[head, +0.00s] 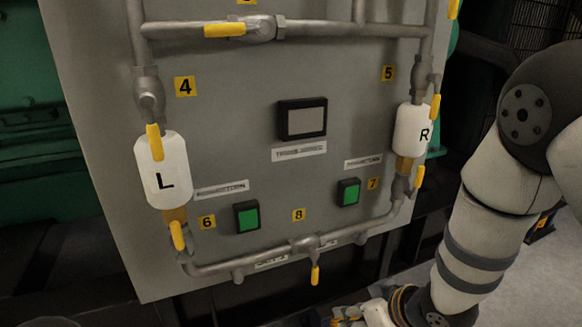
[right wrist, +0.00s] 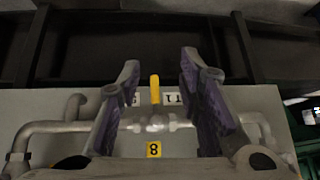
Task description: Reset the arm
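My right arm comes in from the right in the head view, and its hand (head: 362,314) is cut off by the bottom edge, below and right of the yellow handle of valve 8 (head: 315,275). In the right wrist view my right gripper (right wrist: 159,62) is open with its two purple-padded fingers apart. The yellow handle of valve 8 (right wrist: 155,90) shows between the fingers in that picture, with nothing seen gripped. I cannot tell how far it is from them in depth. My left gripper is not in view.
A grey panel (head: 230,120) carries pipes with yellow-handled valves, white canisters L (head: 162,172) and R (head: 411,132), a small screen (head: 302,119) and two green buttons (head: 247,217), (head: 348,192). Dark beams (right wrist: 80,50) lie beyond the panel edge. Open floor (head: 510,285) shows at lower right.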

